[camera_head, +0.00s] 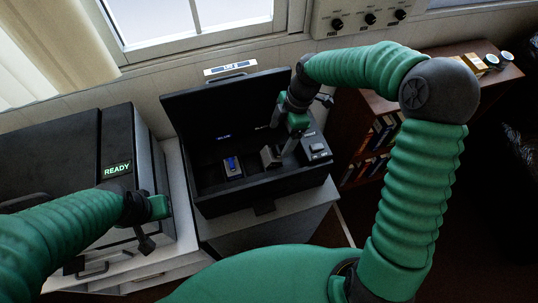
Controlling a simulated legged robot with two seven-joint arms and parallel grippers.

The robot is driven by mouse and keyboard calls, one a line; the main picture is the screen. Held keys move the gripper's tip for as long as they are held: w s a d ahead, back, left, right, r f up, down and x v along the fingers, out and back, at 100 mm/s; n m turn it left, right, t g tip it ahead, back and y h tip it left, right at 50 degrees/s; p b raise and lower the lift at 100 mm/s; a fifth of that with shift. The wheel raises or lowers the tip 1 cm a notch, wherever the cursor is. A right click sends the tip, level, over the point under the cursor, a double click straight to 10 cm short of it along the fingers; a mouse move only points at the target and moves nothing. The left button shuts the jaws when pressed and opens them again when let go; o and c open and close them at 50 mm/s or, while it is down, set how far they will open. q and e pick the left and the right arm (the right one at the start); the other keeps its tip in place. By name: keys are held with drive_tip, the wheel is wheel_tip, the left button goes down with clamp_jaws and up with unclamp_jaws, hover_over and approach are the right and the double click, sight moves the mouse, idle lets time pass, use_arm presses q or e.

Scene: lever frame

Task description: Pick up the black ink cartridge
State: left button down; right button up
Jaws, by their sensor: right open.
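An open black case (250,196) sits in the middle of the view with its lid tilted back. A dark block (269,157) stands inside it, right of centre; it looks like the black ink cartridge, though its markings are too small to read. A blue-topped cartridge (232,166) sits to its left. My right gripper (289,146) is open and reaches down into the case, just right of the dark block; whether it touches the block is not clear. My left gripper (152,225) hangs in front of the printer at left, away from the case; its jaws are hard to make out.
A dark printer (55,150) with a lit "READY" sign (117,169) stands left of the case. The case rests on a pale cabinet (215,228). A brown bookshelf (372,145) stands at right. A window and a panel with knobs (365,18) are behind.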

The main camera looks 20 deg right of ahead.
sight(274, 151)
drive_tip(key=x, duration=0.2)
drive_tip(key=p+x, duration=0.1)
drive_tip(key=x, duration=0.4)
drive_tip(key=shift+d+f, duration=0.2)
drive_tip(key=shift+f, duration=0.15)
drive_tip(key=shift+w+a+f, duration=0.15)
drive_tip(key=shift+f, duration=0.05)
drive_tip(key=shift+a, duration=0.25)
drive_tip(key=c, duration=0.5)
drive_tip(key=shift+d, duration=0.25)
drive_tip(key=c, duration=1.1)
drive_tip(key=shift+r, duration=0.15)
